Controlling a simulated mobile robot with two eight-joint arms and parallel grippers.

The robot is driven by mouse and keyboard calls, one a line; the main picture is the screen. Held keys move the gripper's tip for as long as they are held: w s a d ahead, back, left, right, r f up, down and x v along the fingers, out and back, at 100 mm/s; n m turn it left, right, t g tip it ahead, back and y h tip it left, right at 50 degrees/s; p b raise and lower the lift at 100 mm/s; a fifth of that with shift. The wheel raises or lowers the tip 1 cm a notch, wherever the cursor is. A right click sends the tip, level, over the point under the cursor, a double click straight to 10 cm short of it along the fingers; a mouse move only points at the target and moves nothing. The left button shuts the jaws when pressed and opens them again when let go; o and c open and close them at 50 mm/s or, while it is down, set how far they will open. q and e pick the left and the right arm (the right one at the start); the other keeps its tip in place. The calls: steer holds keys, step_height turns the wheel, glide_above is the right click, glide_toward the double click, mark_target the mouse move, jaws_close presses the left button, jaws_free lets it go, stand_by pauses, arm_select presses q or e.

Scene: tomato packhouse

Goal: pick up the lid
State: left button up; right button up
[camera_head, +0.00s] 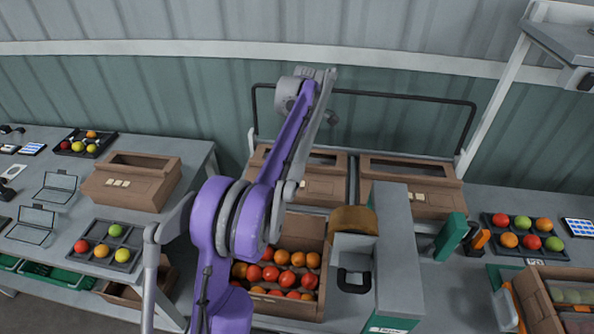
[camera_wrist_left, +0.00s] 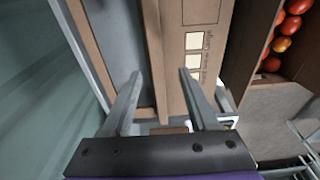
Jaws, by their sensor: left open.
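I cannot pick out a lid with certainty in either view. My left arm rises through the middle of the head view, and its wrist end hangs over the back of the bench, with the fingertips too small to make out there. In the left wrist view my left gripper (camera_wrist_left: 160,88) is open, with nothing seen held between its fingers. A brown cardboard carton (camera_wrist_left: 195,45) with pale label squares lies below, and its upright edge shows between the fingers; I cannot tell whether they touch. My right gripper is not in view.
Two cardboard cartons (camera_head: 318,188) (camera_head: 411,200) stand at the back under a black rail (camera_head: 400,97). A tomato crate (camera_head: 300,228) and a grey machine (camera_head: 397,255) stand in front. Another carton (camera_head: 130,187) and two clear-looking flat cases (camera_head: 60,185) (camera_head: 35,225) are on the left table.

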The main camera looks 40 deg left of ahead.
mark_target(297, 171)
arm_select(q)
steer(key=f, duration=0.4)
steer(key=shift+w+f, duration=0.15)
steer(key=shift+w, duration=0.1)
jaws_close()
